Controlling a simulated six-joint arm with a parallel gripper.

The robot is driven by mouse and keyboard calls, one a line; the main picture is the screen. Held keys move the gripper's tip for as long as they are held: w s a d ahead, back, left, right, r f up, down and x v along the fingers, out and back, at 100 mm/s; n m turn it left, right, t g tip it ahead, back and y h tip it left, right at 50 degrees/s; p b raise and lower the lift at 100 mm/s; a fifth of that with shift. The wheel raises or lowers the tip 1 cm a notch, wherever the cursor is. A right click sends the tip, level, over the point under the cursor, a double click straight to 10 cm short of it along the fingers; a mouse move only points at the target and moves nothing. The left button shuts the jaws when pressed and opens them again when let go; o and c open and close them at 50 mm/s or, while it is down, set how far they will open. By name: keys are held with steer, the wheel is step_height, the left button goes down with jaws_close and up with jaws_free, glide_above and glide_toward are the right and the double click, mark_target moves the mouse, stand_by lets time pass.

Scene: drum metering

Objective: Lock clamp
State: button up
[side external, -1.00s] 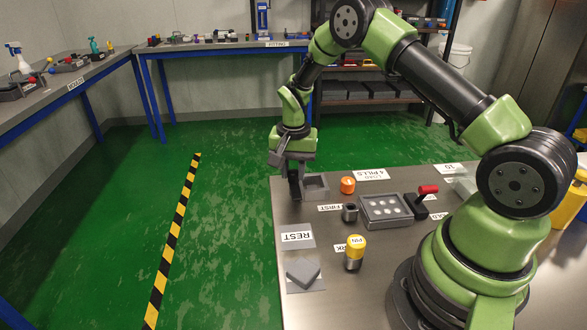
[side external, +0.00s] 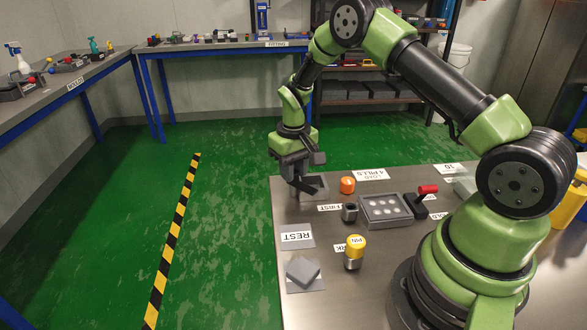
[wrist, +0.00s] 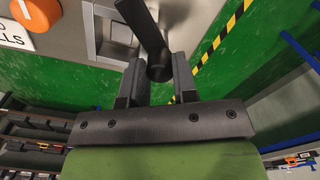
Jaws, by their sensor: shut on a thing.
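My gripper (wrist: 157,80) points down at the far left corner of the metal table, beside a grey box-like fixture (side external: 317,187). In the wrist view its two fingers are shut on a dark clamp lever (wrist: 143,22), which ends in a round knob between them. The lever lies at an angle across a grey block with a square recess (wrist: 112,32). In the side view my gripper hides the lever and part of the fixture, so the lock state cannot be told.
An orange button (side external: 347,185) stands right of the fixture. A grey block (side external: 303,270) lies at the front left.

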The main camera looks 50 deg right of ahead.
steer(key=n, duration=0.4)
steer(key=shift+n, duration=2.5)
steer(key=o, duration=0.9)
step_height(320, 180, up, 10)
